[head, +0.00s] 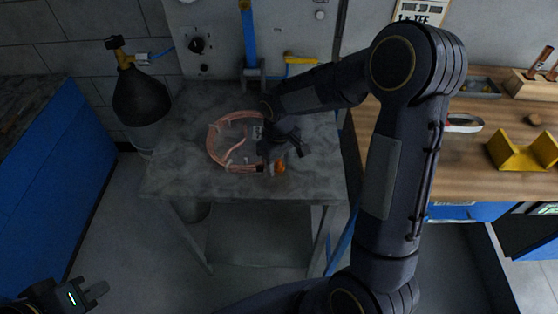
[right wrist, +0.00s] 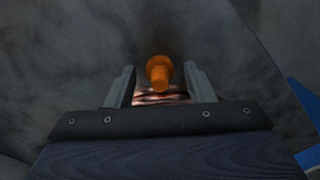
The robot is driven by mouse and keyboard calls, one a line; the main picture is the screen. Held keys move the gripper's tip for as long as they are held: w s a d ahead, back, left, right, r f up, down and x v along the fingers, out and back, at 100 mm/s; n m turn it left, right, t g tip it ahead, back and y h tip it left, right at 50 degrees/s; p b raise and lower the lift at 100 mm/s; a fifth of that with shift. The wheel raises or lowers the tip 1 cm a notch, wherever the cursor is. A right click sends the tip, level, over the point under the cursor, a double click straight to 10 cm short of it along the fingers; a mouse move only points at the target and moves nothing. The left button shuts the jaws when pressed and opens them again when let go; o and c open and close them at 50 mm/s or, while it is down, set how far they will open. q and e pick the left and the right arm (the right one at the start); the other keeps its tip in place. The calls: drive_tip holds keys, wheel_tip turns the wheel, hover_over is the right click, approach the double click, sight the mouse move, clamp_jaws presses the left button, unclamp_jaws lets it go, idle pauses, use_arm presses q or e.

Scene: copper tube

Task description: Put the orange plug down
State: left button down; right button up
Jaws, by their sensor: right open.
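The orange plug (head: 280,167) is on the grey stone-topped table (head: 185,180), close to its front edge, just right of the copper tube coil (head: 213,152). In the right wrist view the plug (right wrist: 159,73) stands between and slightly beyond the fingertips. My right gripper (head: 276,168) is open above the table at the plug, with a gap on both sides; its fingers (right wrist: 160,85) also show in the right wrist view. Part of the copper shows below the plug there. My left gripper (head: 92,293) is low at the far left, away from the table; its finger gap is unclear.
A dark gas cylinder (head: 140,98) stands left of the table. The table's left front part is clear.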

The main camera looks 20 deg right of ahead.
sight(279, 161)
wheel_tip(279, 161, up, 12)
drive_tip(key=s+a+r+m+t+y, duration=0.1)
drive_tip(key=s+m+t, duration=0.4)
drive_tip(key=s, duration=1.6)
drive_tip(key=r+y, duration=0.1)
drive_tip(key=y, duration=0.1)
drive_tip(key=shift+s+m+t+y, duration=0.3)
drive_tip(key=shift+y, duration=0.1)
